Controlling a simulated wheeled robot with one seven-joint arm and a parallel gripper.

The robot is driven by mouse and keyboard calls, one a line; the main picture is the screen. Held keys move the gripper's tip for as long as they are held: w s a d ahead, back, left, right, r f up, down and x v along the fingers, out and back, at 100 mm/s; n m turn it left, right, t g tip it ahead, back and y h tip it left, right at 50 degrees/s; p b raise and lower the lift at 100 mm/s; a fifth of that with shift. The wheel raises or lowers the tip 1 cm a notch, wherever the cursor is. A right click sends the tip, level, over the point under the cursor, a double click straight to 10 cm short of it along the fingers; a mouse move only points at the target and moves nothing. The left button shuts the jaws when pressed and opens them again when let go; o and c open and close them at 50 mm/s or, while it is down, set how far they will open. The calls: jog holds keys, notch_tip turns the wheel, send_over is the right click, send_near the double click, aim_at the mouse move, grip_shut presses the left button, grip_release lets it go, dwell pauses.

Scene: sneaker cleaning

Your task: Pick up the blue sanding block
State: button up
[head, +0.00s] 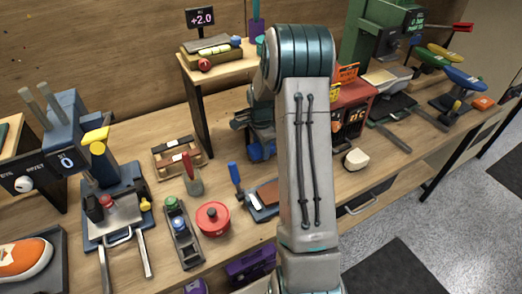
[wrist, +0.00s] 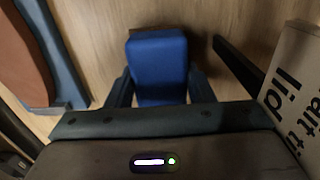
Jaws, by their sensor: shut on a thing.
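The blue sanding block (wrist: 158,62) is in the upper middle of the wrist view, a plain blue box shape seen from above. My gripper (wrist: 159,88) has one dark finger on each side of it and is shut on it. The lower part of the block is hidden behind the gripper body. The wood tabletop shows around the block; I cannot tell whether it still touches the surface.
In the wrist view a brown pad on a blue-grey base (wrist: 58,60) lies left, and a dark bar (wrist: 238,65) and a white lettered panel (wrist: 292,75) stand right. In the head view a red round pot (head: 213,218) and a wooden shelf (head: 205,105) stand left of my arm.

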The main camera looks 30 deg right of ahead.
notch_tip(320, 180, up, 6)
jog(key=shift+f+b, duration=0.1)
jog(key=shift+b, duration=0.4)
jog(key=s+d+b, duration=0.1)
jog(key=s+d, duration=0.1)
jog(key=s, duration=0.3)
jog(key=s+d+b, duration=0.1)
jog(key=s+d, duration=0.1)
jog(key=s, duration=0.4)
jog(key=s+d+b, duration=0.1)
jog(key=s, duration=0.5)
jog(key=shift+d+f, duration=0.1)
jog(key=shift+d, duration=0.3)
jog(key=shift+o, duration=1.2)
